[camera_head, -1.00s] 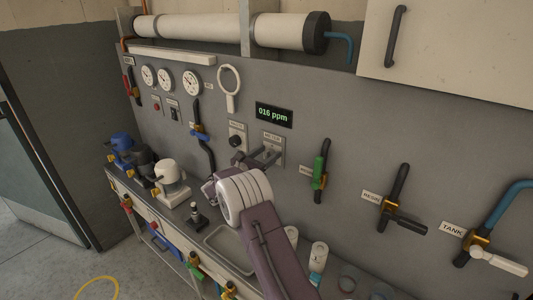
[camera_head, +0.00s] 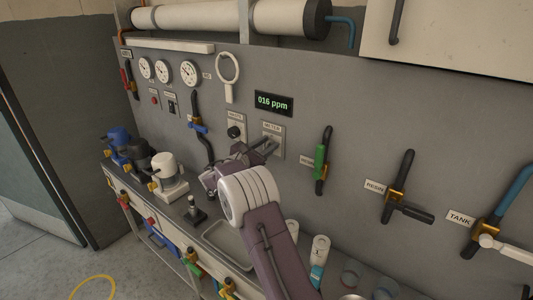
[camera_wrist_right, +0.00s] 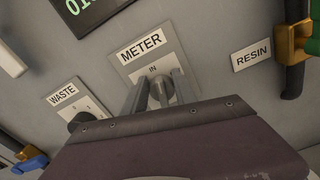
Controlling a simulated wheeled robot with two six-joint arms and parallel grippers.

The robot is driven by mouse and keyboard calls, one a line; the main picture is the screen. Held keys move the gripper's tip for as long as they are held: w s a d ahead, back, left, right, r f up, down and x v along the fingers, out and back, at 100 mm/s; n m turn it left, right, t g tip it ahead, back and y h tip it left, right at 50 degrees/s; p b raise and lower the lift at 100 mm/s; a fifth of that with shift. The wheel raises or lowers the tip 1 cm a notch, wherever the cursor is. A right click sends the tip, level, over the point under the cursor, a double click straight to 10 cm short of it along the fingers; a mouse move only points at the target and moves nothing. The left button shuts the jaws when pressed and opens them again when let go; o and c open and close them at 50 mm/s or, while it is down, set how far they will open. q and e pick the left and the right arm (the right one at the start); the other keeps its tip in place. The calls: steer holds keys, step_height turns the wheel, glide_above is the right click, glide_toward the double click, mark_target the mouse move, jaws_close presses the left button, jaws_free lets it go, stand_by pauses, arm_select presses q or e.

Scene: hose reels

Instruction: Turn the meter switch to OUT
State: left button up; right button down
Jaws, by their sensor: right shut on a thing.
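The meter switch plate (camera_head: 273,133), labelled METER, is on the grey wall panel below the green "016 ppm" display (camera_head: 274,103). My right gripper (camera_head: 265,149) reaches up to it, its fingers at the plate. In the right wrist view the METER plate (camera_wrist_right: 141,50) shows the word IN above the knob (camera_wrist_right: 161,92). My right gripper's fingers (camera_wrist_right: 158,92) are shut on the grey knob, one on each side. The lower part of the plate and any OUT mark are hidden behind my gripper. My left gripper is not in view.
The WASTE knob (camera_head: 234,132) is just left of the meter plate. A green-handled valve (camera_head: 321,160) is to its right, with the RESIN valve (camera_head: 396,190) farther right.

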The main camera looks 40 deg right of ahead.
steer(key=shift+s+d+f+m+b, duration=0.1)
steer(key=shift+s+f+m+b, duration=0.1)
steer(key=shift+m+b, duration=2.05)
steer(key=shift+s+f+m+b, duration=0.15)
steer(key=shift+m+b, duration=1.35)
steer(key=shift+b, duration=1.45)
steer(key=shift+s+d+f+m+b, duration=0.1)
steer(key=shift+s+f+m+b, duration=0.1)
steer(key=shift+m+b, duration=2.05)
steer(key=shift+n+b, duration=0.3)
steer(key=shift+b, duration=0.1)
steer(key=c, duration=1)
jaws_free()
steer(key=shift+w, duration=0.1)
steer(key=shift+a, duration=0.15)
steer(key=v, duration=0.9)
steer(key=shift+r, duration=0.1)
